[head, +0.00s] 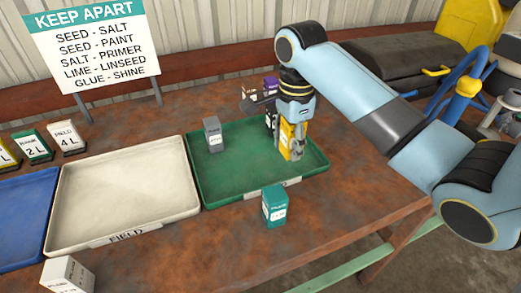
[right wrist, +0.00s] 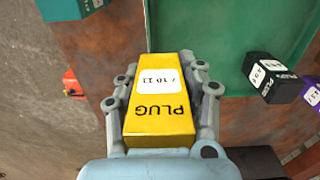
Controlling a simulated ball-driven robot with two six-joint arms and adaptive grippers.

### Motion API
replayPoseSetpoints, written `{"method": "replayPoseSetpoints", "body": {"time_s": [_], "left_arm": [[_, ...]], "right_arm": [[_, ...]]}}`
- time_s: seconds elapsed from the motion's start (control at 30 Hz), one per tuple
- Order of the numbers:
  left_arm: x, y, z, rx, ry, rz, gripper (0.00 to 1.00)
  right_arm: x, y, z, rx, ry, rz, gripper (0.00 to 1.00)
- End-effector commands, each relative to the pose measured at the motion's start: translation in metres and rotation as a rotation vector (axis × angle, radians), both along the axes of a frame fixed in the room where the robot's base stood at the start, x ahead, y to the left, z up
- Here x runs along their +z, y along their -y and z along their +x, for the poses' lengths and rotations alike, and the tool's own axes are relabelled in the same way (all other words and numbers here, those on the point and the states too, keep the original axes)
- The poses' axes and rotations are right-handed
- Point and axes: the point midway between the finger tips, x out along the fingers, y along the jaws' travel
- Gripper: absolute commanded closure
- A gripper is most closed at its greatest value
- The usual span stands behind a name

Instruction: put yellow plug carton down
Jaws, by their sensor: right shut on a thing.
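The yellow plug carton (head: 285,143) is upright in my right gripper (head: 292,124), at the right part of the green tray (head: 235,188) in the head view. I cannot tell whether its base touches the tray floor. In the right wrist view the carton (right wrist: 158,118) shows its PLUG lettering and a white label, with the fingers of my right gripper (right wrist: 160,95) shut on both its sides. The green tray (right wrist: 200,35) lies beyond it there. My left gripper is not in view.
A grey carton (head: 212,137) stands in the green tray's left part; a black carton (right wrist: 268,76) is near the held one. A teal carton (head: 274,205) stands before the tray. The cream tray (head: 120,195) is empty. A KEEP APART sign (head: 92,45) stands behind.

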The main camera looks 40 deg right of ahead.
Motion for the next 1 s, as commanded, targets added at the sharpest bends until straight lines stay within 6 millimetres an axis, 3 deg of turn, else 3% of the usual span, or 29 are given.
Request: {"method": "replayPoseSetpoints", "body": {"time_s": [0.17, 0.37, 0.47, 0.6, 0.77, 1.0], "left_arm": [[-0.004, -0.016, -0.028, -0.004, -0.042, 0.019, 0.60], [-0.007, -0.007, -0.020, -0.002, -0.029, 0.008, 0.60], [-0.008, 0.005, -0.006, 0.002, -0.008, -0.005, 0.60], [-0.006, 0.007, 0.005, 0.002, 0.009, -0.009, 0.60], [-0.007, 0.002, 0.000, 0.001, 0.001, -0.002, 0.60], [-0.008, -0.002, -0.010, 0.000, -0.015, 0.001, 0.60]], "right_arm": [[-0.027, -0.017, 0.043, 0.000, -0.001, 0.002, 0.95], [-0.045, -0.027, 0.071, 0.001, 0.001, 0.000, 0.95], [-0.050, -0.029, 0.075, 0.001, 0.000, -0.001, 0.95], [-0.070, -0.029, 0.074, 0.001, -0.003, -0.001, 0.95], [-0.087, -0.029, 0.075, 0.002, 0.000, -0.001, 0.95], [-0.088, -0.029, 0.075, 0.002, 0.001, -0.001, 0.95]]}}
